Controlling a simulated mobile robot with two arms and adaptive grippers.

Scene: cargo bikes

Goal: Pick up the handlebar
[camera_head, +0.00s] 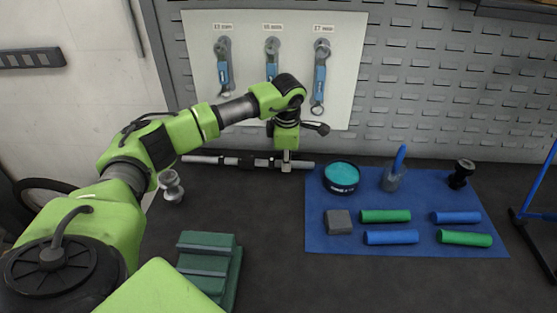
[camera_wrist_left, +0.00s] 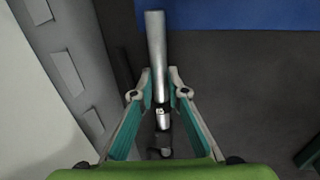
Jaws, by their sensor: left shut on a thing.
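The handlebar (camera_head: 225,161) is a straight silver tube with black fittings near its middle. It lies along the back of the dark worktop, below the tool board. My left gripper (camera_head: 286,165) reaches down over its right part and is shut on it. In the left wrist view the silver tube (camera_wrist_left: 156,45) runs between the two teal-padded fingers of my left gripper (camera_wrist_left: 160,92), with a clamp-like fitting just below them. I cannot tell whether the bar is clear of the worktop. My right gripper is in neither view.
A blue mat (camera_head: 320,235) at the right holds a teal tin (camera_head: 341,178), a grey block (camera_head: 338,221) and several green and blue grips. A green stepped block (camera_head: 208,262) stands in front. Wrenches hang on a white board (camera_head: 345,60). The worktop's middle is clear.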

